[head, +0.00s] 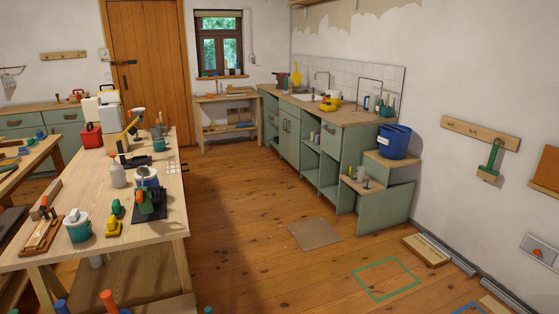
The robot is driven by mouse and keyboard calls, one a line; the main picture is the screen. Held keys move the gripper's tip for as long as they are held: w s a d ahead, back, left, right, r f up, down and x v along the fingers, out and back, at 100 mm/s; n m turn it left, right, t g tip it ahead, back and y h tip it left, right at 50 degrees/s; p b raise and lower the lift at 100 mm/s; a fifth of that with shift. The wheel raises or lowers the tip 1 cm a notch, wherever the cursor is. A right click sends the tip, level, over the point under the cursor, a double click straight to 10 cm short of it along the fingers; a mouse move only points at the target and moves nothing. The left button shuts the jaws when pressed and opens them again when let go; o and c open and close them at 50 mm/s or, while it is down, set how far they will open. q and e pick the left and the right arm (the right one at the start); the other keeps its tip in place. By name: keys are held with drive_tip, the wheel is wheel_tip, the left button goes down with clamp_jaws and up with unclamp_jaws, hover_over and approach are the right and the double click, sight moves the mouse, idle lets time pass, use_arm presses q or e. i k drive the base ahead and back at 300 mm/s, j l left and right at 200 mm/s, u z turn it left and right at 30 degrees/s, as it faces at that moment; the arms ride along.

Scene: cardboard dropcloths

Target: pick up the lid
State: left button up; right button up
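I cannot pick out a separate lid for certain. A teal and white tub (77,226) stands near the front of the long wooden workbench (165,232); its top looks closed, but it is too small to tell if that is a loose lid. A blue bucket (395,141) stands on a wooden step at the right. Neither of my grippers is in the head view.
Green cabinets (330,150) with a sink run along the back right wall. A flat brown sheet (315,234) and a green taped outline (387,279) lie on the floor. Boards (427,250) lie along the right wall. The floor between bench and cabinets is mostly clear.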

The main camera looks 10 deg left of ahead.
sight(159, 144)
drive_tip(key=i, duration=2.25)
drive_tip(key=i+u, duration=0.1)
drive_tip(key=i, duration=0.35)
drive_tip(key=i+l+u, duration=0.15)
drive_tip(key=i, duration=0.3)
drive_tip(key=i+l+u, duration=0.1)
drive_tip(key=i, duration=0.35)
drive_tip(key=i+l+u, duration=0.15)
drive_tip(key=i, duration=0.3)
drive_tip(key=i+u, duration=0.1)
drive_tip(key=u, duration=1.75)
